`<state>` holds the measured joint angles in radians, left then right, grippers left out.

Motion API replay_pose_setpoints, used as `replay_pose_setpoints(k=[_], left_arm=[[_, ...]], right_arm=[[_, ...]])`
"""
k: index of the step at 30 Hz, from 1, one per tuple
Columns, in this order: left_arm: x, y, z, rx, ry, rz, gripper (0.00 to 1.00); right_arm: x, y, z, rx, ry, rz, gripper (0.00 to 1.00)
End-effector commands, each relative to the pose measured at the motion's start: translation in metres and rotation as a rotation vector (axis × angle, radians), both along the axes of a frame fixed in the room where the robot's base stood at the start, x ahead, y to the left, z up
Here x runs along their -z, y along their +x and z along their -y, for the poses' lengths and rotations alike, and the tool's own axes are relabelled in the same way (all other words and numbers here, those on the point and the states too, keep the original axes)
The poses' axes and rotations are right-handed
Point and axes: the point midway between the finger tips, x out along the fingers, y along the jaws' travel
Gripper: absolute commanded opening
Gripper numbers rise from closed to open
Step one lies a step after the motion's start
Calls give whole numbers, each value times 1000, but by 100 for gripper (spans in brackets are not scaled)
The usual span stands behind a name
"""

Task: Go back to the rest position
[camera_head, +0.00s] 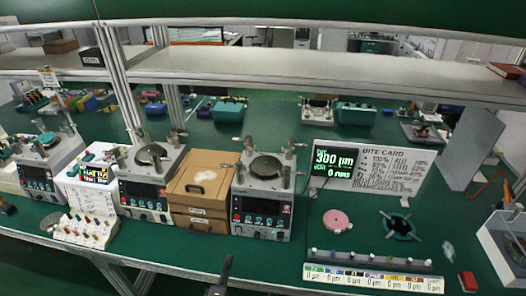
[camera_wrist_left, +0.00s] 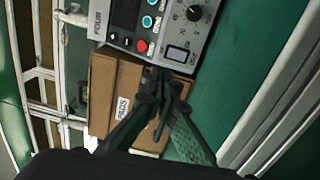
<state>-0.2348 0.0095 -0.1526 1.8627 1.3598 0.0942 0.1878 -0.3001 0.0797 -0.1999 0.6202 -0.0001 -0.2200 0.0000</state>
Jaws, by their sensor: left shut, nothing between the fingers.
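My left gripper (camera_head: 226,266) shows as a small dark shape at the bottom edge of the head view, in front of the green bench. In the left wrist view the left gripper (camera_wrist_left: 163,82) has its dark fingers together with nothing between them. Behind them there are a cardboard box (camera_wrist_left: 103,85) and a grey machine panel with buttons (camera_wrist_left: 150,25). I cannot tell how far the fingers are from the box. My right gripper is in neither view.
Lapping machines (camera_head: 262,200) (camera_head: 147,185) (camera_head: 45,165) stand along the green bench. Cardboard boxes (camera_head: 202,178) sit between two of them. A display (camera_head: 335,160), a pink disc (camera_head: 337,221), a dark ring (camera_head: 398,226) and a labelled strip (camera_head: 372,279) are at the right. A shelf (camera_head: 300,72) spans above.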

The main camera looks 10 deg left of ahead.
Motion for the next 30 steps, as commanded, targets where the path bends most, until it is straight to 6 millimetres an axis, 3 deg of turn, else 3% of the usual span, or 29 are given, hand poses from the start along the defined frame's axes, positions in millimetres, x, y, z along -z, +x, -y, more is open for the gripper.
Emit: replay_pose_setpoints(k=[5,8,12,14,17,21,30], left_arm=[[-7,-7,11,74,88,2,0],[-14,-22,29,203,252,-12,0],[-2,-62,50,432,574,-98,0],[10,-84,50,522,713,-159,0],[33,-126,35,656,932,-299,0],[55,-183,-5,787,1159,-516,0],[61,-264,-77,897,1364,-856,0]], right_arm=[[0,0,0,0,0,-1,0],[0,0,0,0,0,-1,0],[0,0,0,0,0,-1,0],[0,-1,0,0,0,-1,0],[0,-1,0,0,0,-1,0],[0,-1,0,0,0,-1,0],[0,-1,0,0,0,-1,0]])
